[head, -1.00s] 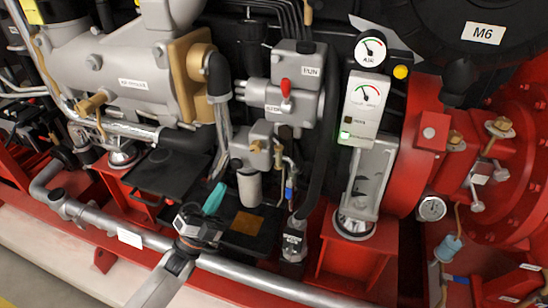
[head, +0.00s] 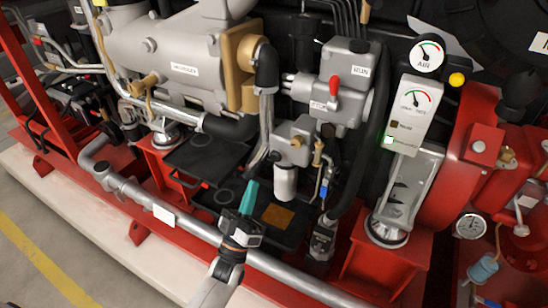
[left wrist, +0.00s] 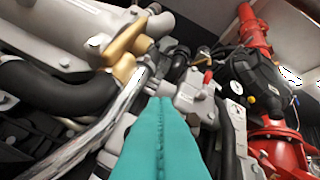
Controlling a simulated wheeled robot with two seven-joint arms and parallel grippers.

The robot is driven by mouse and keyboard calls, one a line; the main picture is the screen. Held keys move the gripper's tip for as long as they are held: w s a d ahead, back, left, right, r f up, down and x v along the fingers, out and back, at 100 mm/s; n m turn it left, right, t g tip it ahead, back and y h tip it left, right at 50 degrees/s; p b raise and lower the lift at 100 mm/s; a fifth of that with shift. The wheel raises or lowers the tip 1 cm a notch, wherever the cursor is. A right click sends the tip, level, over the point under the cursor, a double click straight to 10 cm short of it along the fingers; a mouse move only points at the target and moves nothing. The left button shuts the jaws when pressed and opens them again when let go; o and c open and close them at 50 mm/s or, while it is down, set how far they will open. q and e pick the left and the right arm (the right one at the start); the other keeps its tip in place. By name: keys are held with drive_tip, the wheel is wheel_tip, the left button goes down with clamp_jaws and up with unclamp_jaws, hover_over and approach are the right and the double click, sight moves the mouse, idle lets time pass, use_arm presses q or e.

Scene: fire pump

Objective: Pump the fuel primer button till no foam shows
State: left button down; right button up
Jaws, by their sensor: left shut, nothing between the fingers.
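A grey filter head (head: 292,140) with a small tan cap on its face carries a white canister (head: 285,184) below it. I cannot tell surely which part is the primer button, and no foam can be made out. A thin line with a brass fitting and a blue part (head: 323,188) runs down just right of the canister. My left gripper (head: 252,186) has teal fingers, shut and empty, pointing up just left of and below the canister. In the left wrist view the shut fingers (left wrist: 160,105) point toward the grey housings. My right gripper is not in view.
A silver pipe (head: 130,190) runs along the front, behind my left wrist. Black trays (head: 205,158) lie left of the fingers. A grey box with a red lever (head: 334,86) and a gauge panel (head: 412,112) stand to the right.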

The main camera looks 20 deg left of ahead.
sight(276, 156)
use_arm(q)
drive_tip(key=n+y, duration=0.1)
drive_tip(key=n, duration=0.1)
drive_tip(key=n+y, duration=0.1)
drive_tip(key=n, duration=0.2)
drive_tip(key=s+n+y, duration=0.1)
drive_tip(key=n+y, duration=0.1)
drive_tip(key=n, duration=0.1)
drive_tip(key=shift+a+f, duration=0.15)
drive_tip(key=shift+a, duration=0.15)
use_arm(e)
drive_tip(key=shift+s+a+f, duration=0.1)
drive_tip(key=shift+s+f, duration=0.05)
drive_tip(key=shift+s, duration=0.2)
use_arm(q)
drive_tip(key=shift+w, duration=0.1)
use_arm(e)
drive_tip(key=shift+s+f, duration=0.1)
